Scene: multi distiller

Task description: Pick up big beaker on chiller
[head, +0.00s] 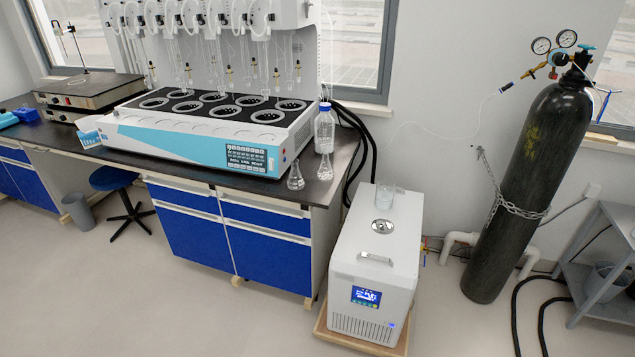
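The chiller (350,275) is a white box-shaped unit with a small lit display on its front, standing on the floor right of the lab bench. A clear glass beaker (387,202) stands upright on the rear part of its top. A round metal cap (382,226) and a handle (376,258) are on the top in front of the beaker. Neither of my grippers is in view.
The bench (330,180) carries the multi distiller (200,135), a flask (295,178) and a bottle (324,130) near its right end. A dark gas cylinder (530,190) is chained to the wall on the right. The floor in front of the chiller and bench is clear.

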